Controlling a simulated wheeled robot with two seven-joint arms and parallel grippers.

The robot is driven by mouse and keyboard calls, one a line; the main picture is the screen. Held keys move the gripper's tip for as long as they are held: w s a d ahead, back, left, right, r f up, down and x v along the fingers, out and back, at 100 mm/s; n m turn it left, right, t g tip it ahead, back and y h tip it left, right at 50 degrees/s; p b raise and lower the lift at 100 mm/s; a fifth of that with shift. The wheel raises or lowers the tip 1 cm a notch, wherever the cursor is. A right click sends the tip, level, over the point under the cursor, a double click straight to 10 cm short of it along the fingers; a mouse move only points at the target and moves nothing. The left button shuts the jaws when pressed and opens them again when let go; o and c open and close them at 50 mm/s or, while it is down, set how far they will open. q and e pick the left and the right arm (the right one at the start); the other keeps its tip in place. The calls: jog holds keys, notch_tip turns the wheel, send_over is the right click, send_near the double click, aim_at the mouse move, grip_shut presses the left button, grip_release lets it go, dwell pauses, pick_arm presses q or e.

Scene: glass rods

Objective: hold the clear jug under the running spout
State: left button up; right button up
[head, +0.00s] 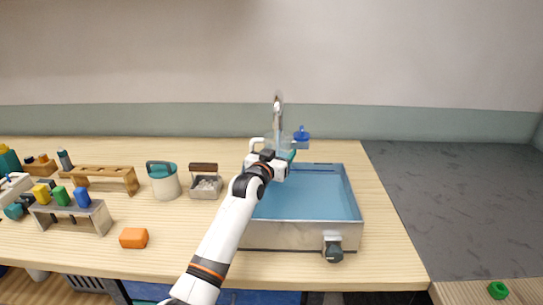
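A grey curved spout (278,97) rises at the back of the sink, with a blue tap handle (302,134) to its right. A pale see-through shape, the clear jug (279,143), is below the spout, with a teal part low on its right. My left gripper (272,157) is at the jug and appears shut on it. Its fingertips are mostly hidden by the wrist. The jug looks roughly upright; its base is hidden behind the gripper. I cannot make out a water stream or a water level. My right gripper is not in view.
The sink (320,190) has a blue basin and a metal front with a dark knob (332,251). To its left are a brown-handled metal caddy (205,183), a teal-lidded jar (164,181), an orange block (134,238) and racks (100,178). The counter's right strip is clear.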

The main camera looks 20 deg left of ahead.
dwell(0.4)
pick_arm(q)
jog(key=shift+s+r+p, duration=0.1)
jog(key=shift+r+p, duration=0.05)
jog(key=shift+p, duration=0.15)
jog(key=s+d+p, duration=0.4)
jog(key=s+p, duration=0.6)
jog(key=s, duration=0.3)
jog(key=shift+s+p, duration=0.15)
jog(key=shift+p, duration=0.25)
